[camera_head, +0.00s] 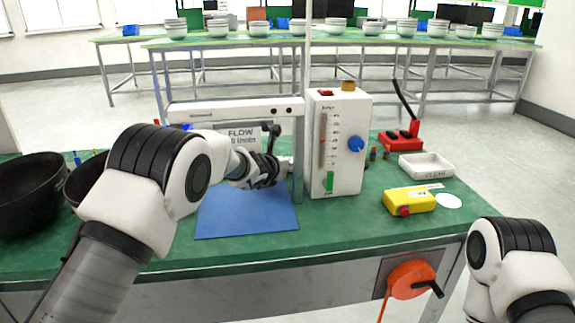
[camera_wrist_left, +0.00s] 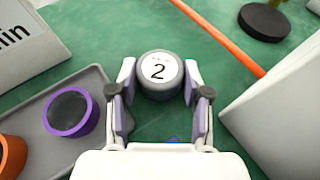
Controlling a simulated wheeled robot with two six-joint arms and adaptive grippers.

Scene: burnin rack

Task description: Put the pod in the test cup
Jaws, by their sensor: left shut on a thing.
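A grey round pod with a white top marked "2" (camera_wrist_left: 159,72) is between the fingers of my left gripper (camera_wrist_left: 160,95) in the left wrist view. The fingers are shut on its sides. In the head view my left gripper (camera_head: 282,168) is low behind the blue mat, beside the flow-meter box, and the pod cannot be made out there. In the left wrist view a purple-rimmed round cup (camera_wrist_left: 72,113) with a dark inside stands in a grey tray, left of the gripper. I cannot tell whether it is the test cup. My right gripper is out of view.
The grey tray (camera_wrist_left: 100,78) also holds an orange-rimmed cup (camera_wrist_left: 10,155). The white flow-meter box (camera_head: 338,150) stands close right of the gripper. An orange cord (camera_wrist_left: 235,45) and a black disc (camera_wrist_left: 264,21) lie beyond. The blue mat (camera_head: 245,215) is clear.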

